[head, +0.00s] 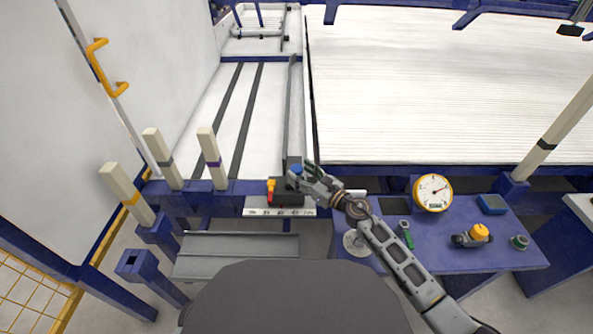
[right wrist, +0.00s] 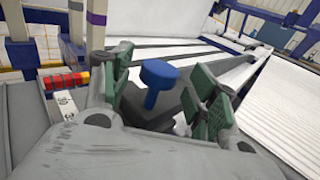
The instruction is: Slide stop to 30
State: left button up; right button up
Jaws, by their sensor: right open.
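The stop is a dark block with a blue knob (head: 297,170) at the front end of a long grey rail (head: 294,110). In the right wrist view the blue knob (right wrist: 159,75) stands between the two green-padded fingers. My right gripper (head: 309,170) is open around the knob, and a gap shows on each side of it. A white scale (head: 280,212) with dark numbers runs along the front edge below the stop. A red and yellow piece (head: 270,190) sits at the left of the stop; in the right wrist view red blocks (right wrist: 66,81) show beside the scale. My left gripper is not in view.
A blue side table (head: 470,256) at the right holds a round yellow gauge (head: 432,192), a green-handled tool (head: 406,234) and a yellow-topped device (head: 479,233). Several cream posts (head: 212,158) stand left of the stop. A grey tray (head: 238,256) lies in front.

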jog(key=shift+x, duration=1.25)
jog(key=shift+a, duration=0.1)
grip_shut()
